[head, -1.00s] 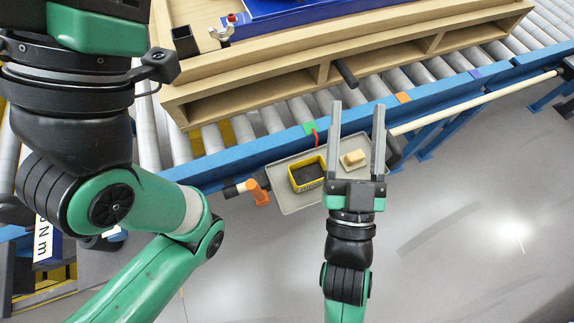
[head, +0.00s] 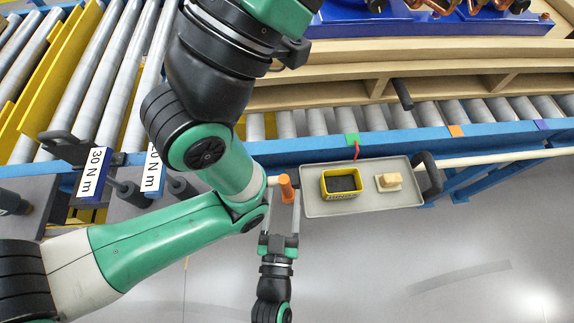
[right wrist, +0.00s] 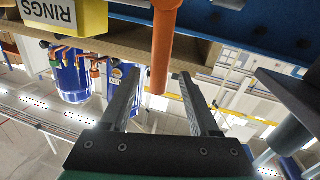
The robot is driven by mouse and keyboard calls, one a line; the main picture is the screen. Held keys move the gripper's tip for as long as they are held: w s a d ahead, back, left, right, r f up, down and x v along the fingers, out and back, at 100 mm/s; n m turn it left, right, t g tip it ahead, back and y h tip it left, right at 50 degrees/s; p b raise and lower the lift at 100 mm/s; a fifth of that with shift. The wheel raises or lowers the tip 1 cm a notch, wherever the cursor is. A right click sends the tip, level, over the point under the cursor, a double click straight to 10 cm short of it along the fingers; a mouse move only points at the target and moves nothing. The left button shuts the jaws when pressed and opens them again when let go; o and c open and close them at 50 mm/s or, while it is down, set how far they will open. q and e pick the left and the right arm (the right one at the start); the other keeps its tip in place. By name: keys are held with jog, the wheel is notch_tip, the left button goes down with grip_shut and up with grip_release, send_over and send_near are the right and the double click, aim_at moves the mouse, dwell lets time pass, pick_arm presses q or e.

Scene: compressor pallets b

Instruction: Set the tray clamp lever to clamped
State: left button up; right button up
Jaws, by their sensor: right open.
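The orange tray clamp lever (head: 287,188) stands at the left end of the grey tray (head: 330,208), by the pale rail. My right gripper (head: 282,206) is open, its two fingers reaching up towards the lever from below in the head view. In the right wrist view the lever (right wrist: 163,48) hangs down between the lines of the open fingers (right wrist: 152,88). I cannot tell whether the fingers touch it; the jaws are not closed on it. My left arm crosses the left of the head view, and its gripper is not in view.
On the tray are a yellow bin (head: 342,184) and a pale block (head: 389,181). A black handle (head: 427,173) stands at its right end. The blue conveyor rail (head: 400,141) and wooden pallet (head: 450,87) lie behind.

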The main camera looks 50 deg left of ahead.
jog(key=b+x, duration=0.1)
jog(key=x, duration=0.6)
jog(key=shift+w, duration=0.1)
grip_shut()
dwell(1.1)
